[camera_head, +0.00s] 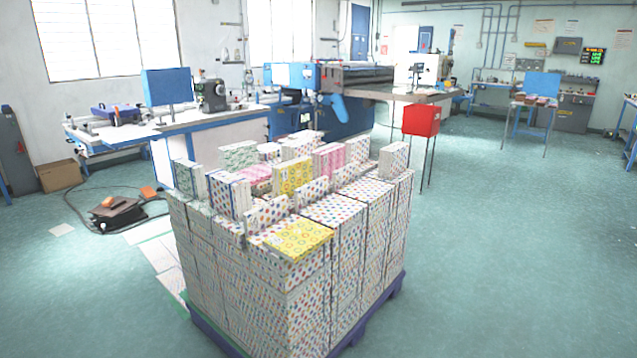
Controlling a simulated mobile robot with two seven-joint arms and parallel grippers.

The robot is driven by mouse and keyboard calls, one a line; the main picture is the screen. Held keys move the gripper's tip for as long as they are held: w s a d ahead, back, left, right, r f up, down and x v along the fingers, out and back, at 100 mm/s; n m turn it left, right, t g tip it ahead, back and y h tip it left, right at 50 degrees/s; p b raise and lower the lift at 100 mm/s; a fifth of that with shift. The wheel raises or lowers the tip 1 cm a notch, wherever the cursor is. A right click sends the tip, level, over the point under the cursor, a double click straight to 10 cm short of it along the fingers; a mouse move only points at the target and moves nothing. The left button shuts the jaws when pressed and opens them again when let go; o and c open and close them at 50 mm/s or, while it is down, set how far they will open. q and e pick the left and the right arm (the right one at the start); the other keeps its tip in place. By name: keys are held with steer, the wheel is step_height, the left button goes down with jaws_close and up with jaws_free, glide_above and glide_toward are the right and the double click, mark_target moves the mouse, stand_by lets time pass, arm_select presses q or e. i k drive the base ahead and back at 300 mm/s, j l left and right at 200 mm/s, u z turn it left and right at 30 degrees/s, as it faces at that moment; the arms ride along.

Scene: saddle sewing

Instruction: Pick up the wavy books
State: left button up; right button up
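A large block of stacked books (285,305) stands in the middle, most with a small multicoloured dotted pattern. On top, a yellow book with ring shapes (300,239) lies flat at the front edge, and another yellow book (293,176) stands behind it. Pink patterned books stand (328,160) and lie (256,174) farther back. A pale green patterned book (240,156) is at the back left. The patterns are too small to tell which books are wavy. Neither of my grippers is in view.
The stack rests on a dark blue pallet (212,337). Workbenches with machines (215,120) stand behind it. A red box on a stand (421,120) is behind right. A floor device with a cable (118,212) lies at left. The right floor is clear.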

mark_target(328, 159)
steer(key=i+l+z, duration=0.45)
steer(key=i+z, duration=0.25)
steer(key=i, duration=0.15)
steer(key=i+z, duration=0.3)
steer(key=i, duration=0.2)
steer(key=i+l+u, duration=0.1)
steer(key=i+u, duration=0.15)
steer(key=i, duration=0.25)
steer(key=i+l+u, duration=0.3)
steer(key=i, duration=0.15)
steer(key=i+l+u, duration=0.25)
steer(key=i, duration=0.2)
